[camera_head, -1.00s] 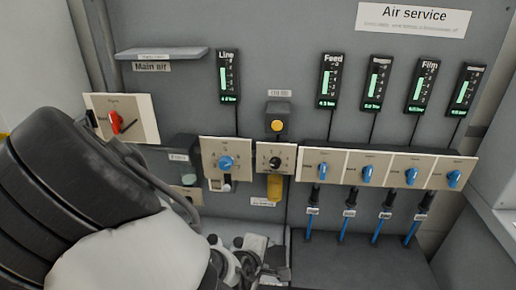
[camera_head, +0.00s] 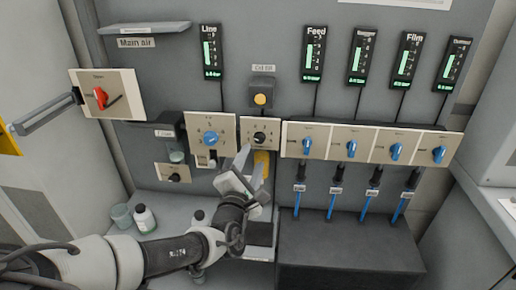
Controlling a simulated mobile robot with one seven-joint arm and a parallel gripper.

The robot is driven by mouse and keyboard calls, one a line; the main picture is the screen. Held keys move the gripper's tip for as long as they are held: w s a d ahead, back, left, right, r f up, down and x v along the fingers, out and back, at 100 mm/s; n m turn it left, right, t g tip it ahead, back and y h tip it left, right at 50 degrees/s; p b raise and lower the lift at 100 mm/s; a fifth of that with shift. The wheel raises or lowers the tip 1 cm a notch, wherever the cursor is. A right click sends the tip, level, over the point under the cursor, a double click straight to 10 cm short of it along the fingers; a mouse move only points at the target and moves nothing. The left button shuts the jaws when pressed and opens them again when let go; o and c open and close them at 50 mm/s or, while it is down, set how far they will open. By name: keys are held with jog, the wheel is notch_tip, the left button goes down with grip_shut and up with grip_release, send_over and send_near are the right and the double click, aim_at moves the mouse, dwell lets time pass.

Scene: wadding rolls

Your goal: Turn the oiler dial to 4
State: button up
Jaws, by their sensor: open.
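The oiler dial (camera_head: 260,137) is a small black knob on a beige plate, under a box with a yellow button. Its pointer and the scale figures are too small to read. My gripper (camera_head: 253,160) is open and empty, just below the dial, with its fingers pointing up toward it. One finger reaches the plate's lower left edge in the picture; whether it touches cannot be told. The dial itself is not covered. A yellow bowl (camera_head: 262,158) under the plate is partly hidden by my gripper.
A blue knob (camera_head: 211,138) sits close left of the dial, and a row of blue knobs (camera_head: 351,148) to the right. A red switch (camera_head: 101,97) is at far left. A white bottle (camera_head: 144,218) stands on the ledge. A dark box (camera_head: 350,245) fills the lower right.

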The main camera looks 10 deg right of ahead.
aim_at(259, 140)
jog(key=b+x, duration=0.1)
jog(key=x, duration=0.8)
jog(key=c, duration=1)
jog(key=shift+c, duration=0.2)
